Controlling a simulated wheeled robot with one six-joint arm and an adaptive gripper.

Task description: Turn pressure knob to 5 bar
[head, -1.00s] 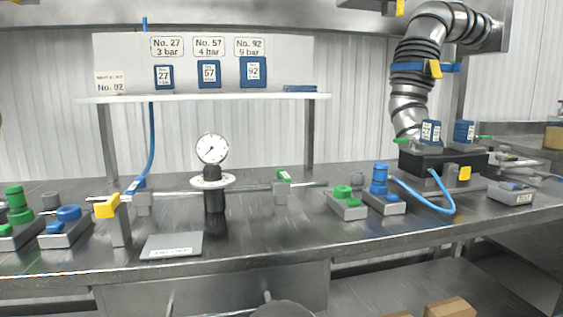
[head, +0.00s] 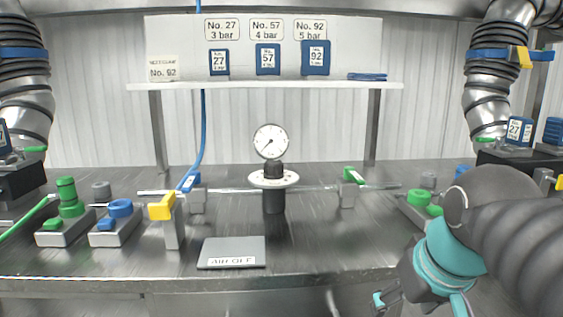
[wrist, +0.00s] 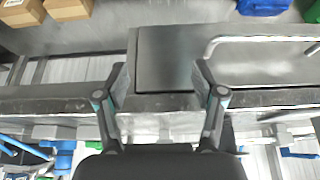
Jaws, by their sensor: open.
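The pressure gauge (head: 271,141) is a round white dial above a white disc (head: 274,179) with marks on it. Its needle looks to point to the lower left, and the numbers are too small to read. A black cylindrical knob (head: 274,201) sits below the disc, upright over the bench. A card on the shelf pairs No. 92 with 5 bar (head: 310,30). My gripper (head: 386,303) is at the lower right of the head view, in front of the bench and well short of the knob. In the wrist view my gripper (wrist: 160,76) is open and empty.
A yellow-handled valve (head: 162,210) stands left of the knob, and a green-handled one (head: 352,176) stands right. An AIR OFF plate (head: 232,251) lies at the bench front. A note reads No. 92 (head: 163,70). Cardboard boxes (wrist: 68,8) show in the wrist view.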

